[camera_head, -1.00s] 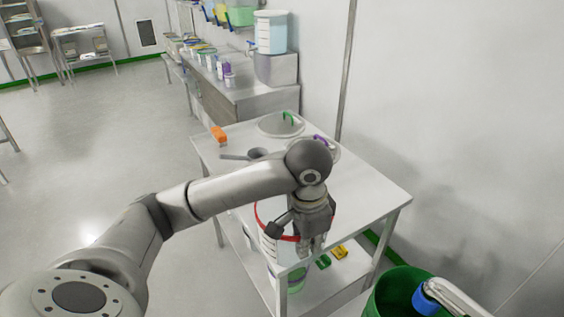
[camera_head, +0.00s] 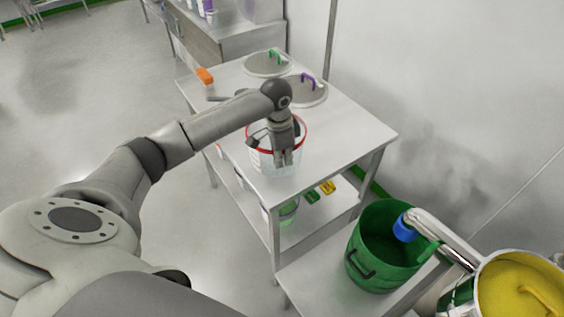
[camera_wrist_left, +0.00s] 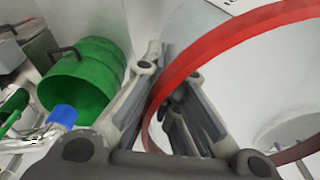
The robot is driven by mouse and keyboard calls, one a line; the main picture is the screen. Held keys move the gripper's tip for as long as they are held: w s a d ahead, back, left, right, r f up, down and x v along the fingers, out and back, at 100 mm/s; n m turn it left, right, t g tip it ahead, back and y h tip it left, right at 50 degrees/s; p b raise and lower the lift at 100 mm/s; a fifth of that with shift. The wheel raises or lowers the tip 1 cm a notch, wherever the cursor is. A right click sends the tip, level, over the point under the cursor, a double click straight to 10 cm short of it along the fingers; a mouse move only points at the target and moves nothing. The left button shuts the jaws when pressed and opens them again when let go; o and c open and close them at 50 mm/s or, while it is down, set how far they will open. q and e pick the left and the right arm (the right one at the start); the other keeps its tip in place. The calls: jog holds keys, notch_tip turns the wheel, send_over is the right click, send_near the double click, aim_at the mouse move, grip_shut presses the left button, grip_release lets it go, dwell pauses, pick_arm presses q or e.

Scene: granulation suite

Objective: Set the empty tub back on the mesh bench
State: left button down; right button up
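The tub (camera_head: 273,160) is pale and translucent with a red rim, and it is upright over the near part of the steel bench (camera_head: 345,130). Whether its base touches the bench top is hard to tell. My left gripper (camera_head: 284,160) points down at the tub's rim. In the left wrist view, the red rim (camera_wrist_left: 215,50) passes between the fingers (camera_wrist_left: 168,85), one outside the wall and one inside, closed on it. The visible part of the tub's inside looks empty. My right gripper is not in view.
Two round lids with green (camera_head: 268,63) and purple (camera_head: 306,90) handles lie at the bench's back. An orange-handled tool (camera_head: 205,76) lies at the left edge. A green bucket (camera_head: 380,262) stands front right, under a steel pipe (camera_head: 445,238). The bench's right part is clear.

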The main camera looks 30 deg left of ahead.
pick_arm(q)
jog(key=shift+w+a+f, duration=0.25)
jog(key=shift+w+f, duration=0.05)
jog(key=shift+f, duration=0.15)
notch_tip(320, 180, down, 3)
jog(key=shift+w+a+f+p, duration=0.1)
jog(key=shift+f+p, duration=0.1)
jog(key=shift+p, duration=0.1)
jog(key=shift+f, duration=0.15)
jog(key=c, duration=1.6)
grip_release()
jog(key=shift+c, duration=0.2)
notch_tip(320, 180, up, 12)
jog(key=s+b, duration=0.1)
jog(key=b, duration=0.1)
jog(key=shift+a, duration=0.2)
